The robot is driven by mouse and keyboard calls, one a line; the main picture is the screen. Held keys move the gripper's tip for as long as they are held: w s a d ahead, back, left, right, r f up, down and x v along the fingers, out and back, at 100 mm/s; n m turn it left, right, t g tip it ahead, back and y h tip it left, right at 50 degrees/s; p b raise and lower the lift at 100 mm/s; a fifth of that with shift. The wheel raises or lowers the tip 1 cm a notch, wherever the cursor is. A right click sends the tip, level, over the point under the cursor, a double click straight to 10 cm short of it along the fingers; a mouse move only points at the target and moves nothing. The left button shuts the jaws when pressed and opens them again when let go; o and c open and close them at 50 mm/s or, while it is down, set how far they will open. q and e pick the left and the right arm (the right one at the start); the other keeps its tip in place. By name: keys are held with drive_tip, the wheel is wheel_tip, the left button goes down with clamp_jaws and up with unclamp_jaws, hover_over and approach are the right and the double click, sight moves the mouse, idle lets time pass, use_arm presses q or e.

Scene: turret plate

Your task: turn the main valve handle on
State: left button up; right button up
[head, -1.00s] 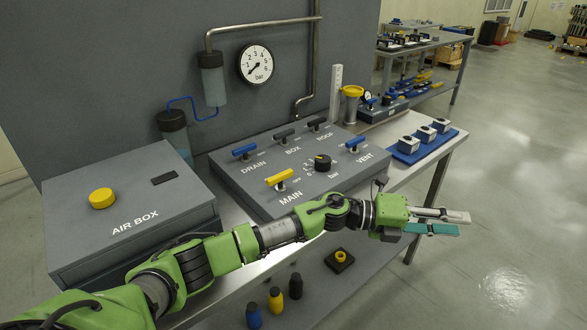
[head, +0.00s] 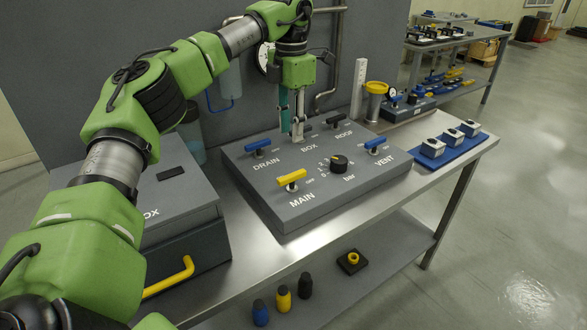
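The yellow main valve handle (head: 291,178) sits on the sloped grey panel (head: 335,202), just above the MAIN label. It lies slanted, with its right end higher in the picture. My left gripper (head: 292,133) points down over the back of the panel, near the BOX valve, behind the main handle in the picture and apart from it. Its teal and grey fingers stand slightly apart with nothing seen between them. The gripper partly hides the black BOX handle (head: 306,128). My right gripper is not in view.
Blue DRAIN (head: 258,145) and VENT (head: 375,144) handles, a black ROOF handle (head: 336,121) and a black bar knob (head: 339,162) share the panel. The air box (head: 170,205) stands left. A blue tray (head: 432,159) of blocks is at right.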

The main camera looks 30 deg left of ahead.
sight(292, 175)
use_arm(q)
wheel_tip(292, 175, down, 13)
drive_tip(key=shift+p, duration=1.05)
clamp_jaws()
